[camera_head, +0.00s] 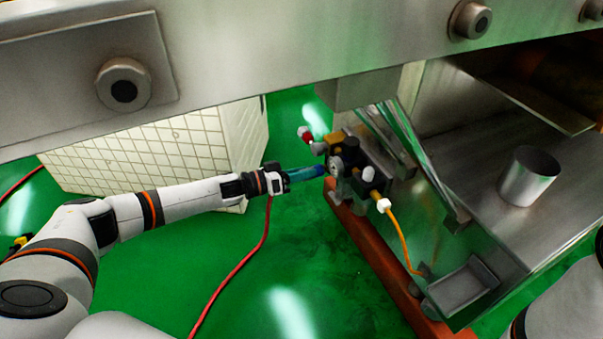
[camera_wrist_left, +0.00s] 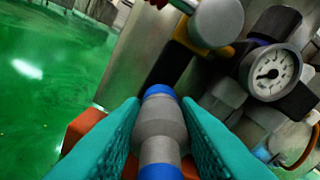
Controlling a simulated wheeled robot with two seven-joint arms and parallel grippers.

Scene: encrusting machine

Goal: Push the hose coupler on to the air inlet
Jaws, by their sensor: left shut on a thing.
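The hose coupler (camera_wrist_left: 160,125), grey with blue bands, sits between the teal fingers of my left gripper (camera_wrist_left: 160,105) in the left wrist view. The gripper is shut on it. In the head view the left gripper (camera_head: 306,174) reaches right, and the coupler's blue end (camera_head: 319,170) is at the air unit (camera_head: 345,163). The unit carries a round gauge (camera_wrist_left: 270,72), seen right of the coupler in the wrist view. The air inlet is not clearly visible, so I cannot tell whether the coupler touches it. My right gripper is out of view.
A red hose (camera_head: 243,260) hangs from near my left wrist to the floor. An orange tube (camera_head: 401,240) runs down from the unit. A steel beam (camera_head: 300,55) crosses above. A metal cup (camera_head: 528,176) stands on the machine's shelf at right. Green floor is open below.

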